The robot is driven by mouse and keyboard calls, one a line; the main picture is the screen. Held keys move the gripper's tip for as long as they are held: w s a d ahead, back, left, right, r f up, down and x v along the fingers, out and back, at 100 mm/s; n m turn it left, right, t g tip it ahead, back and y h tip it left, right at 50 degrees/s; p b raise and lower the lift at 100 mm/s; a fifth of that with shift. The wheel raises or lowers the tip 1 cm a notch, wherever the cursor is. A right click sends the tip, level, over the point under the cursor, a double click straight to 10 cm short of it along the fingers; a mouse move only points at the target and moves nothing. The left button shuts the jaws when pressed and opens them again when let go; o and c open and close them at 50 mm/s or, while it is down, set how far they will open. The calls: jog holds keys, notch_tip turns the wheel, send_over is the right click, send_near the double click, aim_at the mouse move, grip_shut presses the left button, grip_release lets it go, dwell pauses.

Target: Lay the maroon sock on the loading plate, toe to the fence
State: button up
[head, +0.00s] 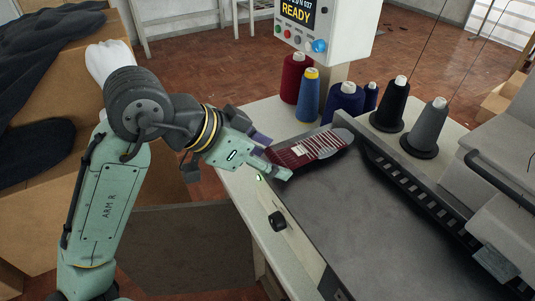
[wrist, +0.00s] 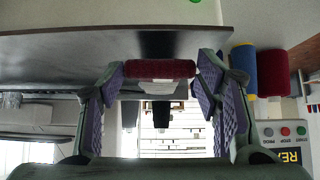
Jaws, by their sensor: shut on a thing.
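The maroon sock (head: 308,150) has pale stripes, a white label and a grey far end. It stretches up and right from my gripper (head: 274,164), which is shut on its near end. In the wrist view, which looks upside down, the maroon end (wrist: 160,69) shows between the fingers of my gripper (wrist: 162,76). The loading plate (head: 365,215) is the dark grey surface. The sock lies over its far left part; I cannot tell whether it touches. The grey end points toward the far end of a black slotted rail (head: 432,190), possibly the fence.
Red (head: 295,78), blue (head: 308,95) and navy (head: 344,103) thread spools stand behind the sock. Black (head: 391,105) and grey (head: 429,130) cones stand beyond the rail. A control box (head: 325,28) reads READY. A black knob (head: 277,221) sits at the near left edge. The plate's near part is clear.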

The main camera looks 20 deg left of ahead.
jog(key=shift+f+b, duration=0.4)
jog(key=shift+f, duration=0.2)
jog(key=o, duration=0.9)
jog(key=shift+o, duration=0.2)
jog(key=shift+r, duration=0.15)
jog(key=shift+r+p, duration=0.3)
jog(key=shift+p, duration=0.1)
jog(key=b+v, duration=0.1)
jog(key=v, duration=1.1)
jog(key=shift+r, duration=0.25)
